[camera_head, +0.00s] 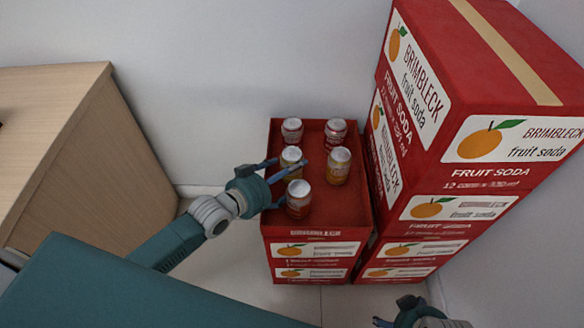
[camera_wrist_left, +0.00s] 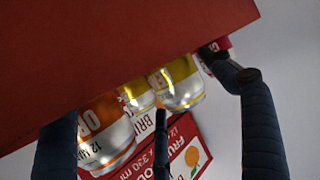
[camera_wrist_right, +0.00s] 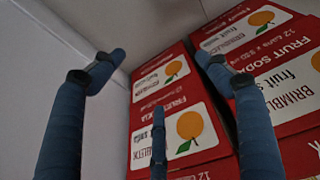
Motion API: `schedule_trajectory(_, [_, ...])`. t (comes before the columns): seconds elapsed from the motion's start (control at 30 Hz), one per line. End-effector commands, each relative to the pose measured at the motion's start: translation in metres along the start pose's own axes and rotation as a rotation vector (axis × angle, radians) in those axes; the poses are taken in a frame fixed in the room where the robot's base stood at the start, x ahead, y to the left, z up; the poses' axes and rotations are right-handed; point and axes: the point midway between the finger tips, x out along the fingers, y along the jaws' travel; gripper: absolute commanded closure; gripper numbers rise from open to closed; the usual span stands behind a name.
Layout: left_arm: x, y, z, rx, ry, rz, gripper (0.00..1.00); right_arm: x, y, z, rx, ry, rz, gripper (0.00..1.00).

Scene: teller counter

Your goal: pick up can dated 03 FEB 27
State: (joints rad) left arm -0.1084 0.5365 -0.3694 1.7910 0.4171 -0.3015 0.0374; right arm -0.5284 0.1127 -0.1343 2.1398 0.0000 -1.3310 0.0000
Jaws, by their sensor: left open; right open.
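Several soda cans stand in a red open-topped tray (camera_head: 345,207) in the head view: an orange can (camera_head: 299,203) at the front, yellow cans (camera_head: 291,158) and (camera_head: 339,168) in the middle, and red cans (camera_head: 292,130) and (camera_head: 335,133) at the back. My left gripper (camera_head: 287,178) is open at the tray's left side, its fingers near the front orange can and left yellow can. In the left wrist view the orange can (camera_wrist_left: 105,138) shows print that seems to start "12 MA". No "03 FEB 27" is readable. My right gripper (camera_wrist_right: 158,70) is open and empty.
Tall stacked red Brimbleck fruit soda boxes (camera_head: 465,110) stand against the tray's right side. A light wooden counter (camera_head: 60,140) is at the left, with a pale wall (camera_head: 230,60) behind. The tray's right front area is bare.

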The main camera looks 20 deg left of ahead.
Motion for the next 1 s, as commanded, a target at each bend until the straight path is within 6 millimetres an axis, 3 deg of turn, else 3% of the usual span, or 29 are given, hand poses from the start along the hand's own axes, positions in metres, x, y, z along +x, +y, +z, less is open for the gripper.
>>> schedule_trajectory(0.2, [0.022,0.0,0.001,0.0,0.0,0.0,0.19,-0.022,0.001,-0.004,0.002,0.012,0.002,0.25])
schedule_trajectory(0.47, [0.024,0.0,0.001,0.0,-0.002,0.0,0.19,-0.025,0.001,-0.004,0.002,0.012,0.002,0.25])
schedule_trajectory(0.73, [0.024,0.0,0.001,0.001,-0.002,0.0,0.69,-0.025,0.001,-0.004,0.002,0.012,0.003,0.25])
schedule_trajectory(1.0, [0.023,0.0,-0.002,0.001,0.002,0.0,0.69,-0.026,0.001,-0.005,0.002,0.013,0.003,0.25])
